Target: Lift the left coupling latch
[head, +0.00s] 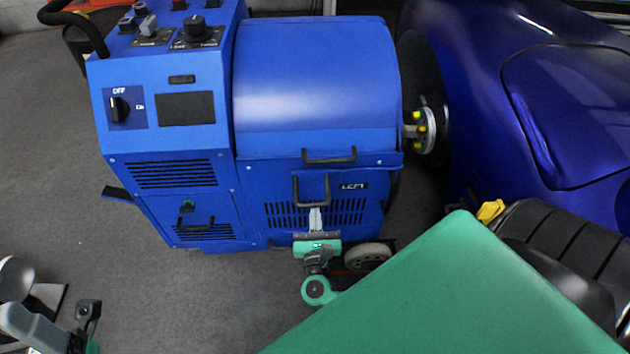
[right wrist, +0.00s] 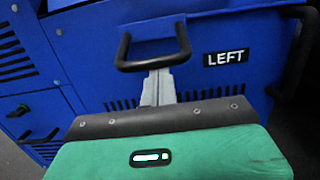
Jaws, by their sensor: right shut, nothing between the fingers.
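The left coupling latch looks to be the black U-shaped bar (head: 310,203) on the front panel of the blue dynamometer (head: 315,75), beside a "LEFT" label (head: 353,186). In the right wrist view the bar (right wrist: 153,65) shows whole, upper centre, with the label to its right. My right gripper (head: 316,212) is shut and empty. Its grey fingertips (right wrist: 158,74) are at the bar's lower crosspiece; I cannot tell whether they touch it. Parts of my left arm show at the lower left of the head view, but I cannot make out its fingers.
Another black handle (head: 329,156) sits just above, on the hood's lower edge. A caster wheel (head: 368,256) is under the machine. A hub with yellow nuts (head: 424,130) and a dark blue car (head: 565,100) stand to the right. Grey floor lies open at left.

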